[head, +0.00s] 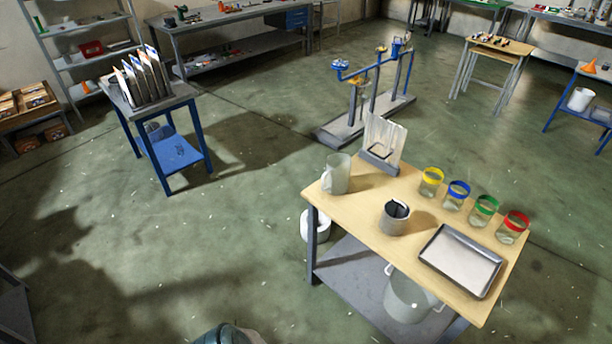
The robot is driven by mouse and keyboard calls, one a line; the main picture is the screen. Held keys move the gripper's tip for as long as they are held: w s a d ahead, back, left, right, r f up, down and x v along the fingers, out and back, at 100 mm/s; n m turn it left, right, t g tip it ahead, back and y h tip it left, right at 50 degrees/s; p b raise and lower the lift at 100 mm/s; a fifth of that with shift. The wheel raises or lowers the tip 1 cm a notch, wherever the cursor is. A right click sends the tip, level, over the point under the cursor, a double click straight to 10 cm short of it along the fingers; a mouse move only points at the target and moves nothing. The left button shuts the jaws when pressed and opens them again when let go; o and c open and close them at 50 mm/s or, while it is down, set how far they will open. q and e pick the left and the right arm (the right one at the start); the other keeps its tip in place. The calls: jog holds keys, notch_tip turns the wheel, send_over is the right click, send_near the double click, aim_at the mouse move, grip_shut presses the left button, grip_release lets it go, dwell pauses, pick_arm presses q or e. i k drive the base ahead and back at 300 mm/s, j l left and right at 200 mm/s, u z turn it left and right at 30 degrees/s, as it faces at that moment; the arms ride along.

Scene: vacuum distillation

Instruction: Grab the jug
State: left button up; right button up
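The jug (338,173) is a pale, cloudy, see-through cylinder with a handle on its left side. It stands upright near the far left corner of the light wooden table (365,232), at the lower right of the head view. Nothing is touching it from above. Neither of my grippers shows in this view.
On the same table are a clear-panelled holder (381,150), a grey cup (395,217), several jars with coloured rims (457,194) and a metal tray (460,261). A large pot (408,298) stands on the lower shelf. The floor (190,255) left of the table is open.

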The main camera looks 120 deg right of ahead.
aim_at(337, 176)
jog(key=z, duration=4.4)
jog(key=i+j+z, duration=0.1)
jog(key=z, duration=0.3)
jog(key=i+j+z, duration=0.1)
jog(key=j+z, duration=0.45)
jog(key=z, duration=0.25)
jog(key=j+z, duration=0.25)
jog(key=z, duration=0.2)
jog(key=i, duration=0.05)
